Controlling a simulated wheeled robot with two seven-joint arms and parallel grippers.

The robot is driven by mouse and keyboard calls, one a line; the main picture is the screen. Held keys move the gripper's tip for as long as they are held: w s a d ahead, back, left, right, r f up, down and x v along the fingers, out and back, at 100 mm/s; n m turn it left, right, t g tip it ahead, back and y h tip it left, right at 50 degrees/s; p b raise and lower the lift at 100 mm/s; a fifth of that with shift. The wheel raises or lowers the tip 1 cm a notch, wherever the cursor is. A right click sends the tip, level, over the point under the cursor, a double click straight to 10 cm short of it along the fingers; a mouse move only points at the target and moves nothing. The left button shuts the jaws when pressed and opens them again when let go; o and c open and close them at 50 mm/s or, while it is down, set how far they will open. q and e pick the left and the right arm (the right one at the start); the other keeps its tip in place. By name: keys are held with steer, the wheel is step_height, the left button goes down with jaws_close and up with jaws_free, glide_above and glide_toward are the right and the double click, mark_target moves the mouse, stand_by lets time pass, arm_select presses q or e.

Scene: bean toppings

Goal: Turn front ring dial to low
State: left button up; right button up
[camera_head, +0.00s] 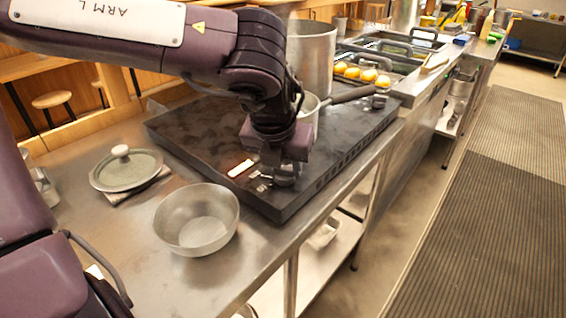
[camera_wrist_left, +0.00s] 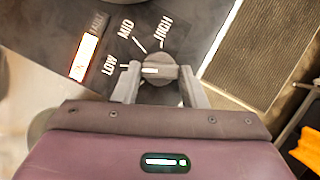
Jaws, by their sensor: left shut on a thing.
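The front ring dial (camera_wrist_left: 160,66) is a dark round knob with a white mark, on the dark cooktop (camera_head: 200,133). My left gripper (camera_wrist_left: 159,80) has one finger on each side of the dial and is shut on it. The labels LOW, MID and HIGH are printed around it. The white mark points left in the left wrist view, toward the tick beside LOW. An orange-white lit bar glows by the labels. In the head view, the left gripper (camera_head: 284,172) hides most of the dial at the cooktop's near corner. My right gripper is not in view.
A metal bowl (camera_head: 197,222) and a lidded dish (camera_head: 127,168) stand on the steel counter left of the cooktop. A tall pot (camera_head: 312,58) and a handled pan (camera_head: 348,95) stand behind my arm. Another dial (camera_head: 378,101) is farther along the edge. The floor aisle at right is clear.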

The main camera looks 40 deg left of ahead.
arm_select(q)
steer(key=shift+r, duration=0.1)
steer(key=o, duration=1)
steer(key=shift+r, duration=0.35)
steer(key=v, duration=0.7)
steer(key=shift+p, duration=0.35)
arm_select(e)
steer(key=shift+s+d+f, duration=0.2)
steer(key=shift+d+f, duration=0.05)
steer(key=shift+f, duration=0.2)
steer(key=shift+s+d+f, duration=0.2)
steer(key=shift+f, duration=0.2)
arm_select(q)
steer(key=shift+s, duration=0.15)
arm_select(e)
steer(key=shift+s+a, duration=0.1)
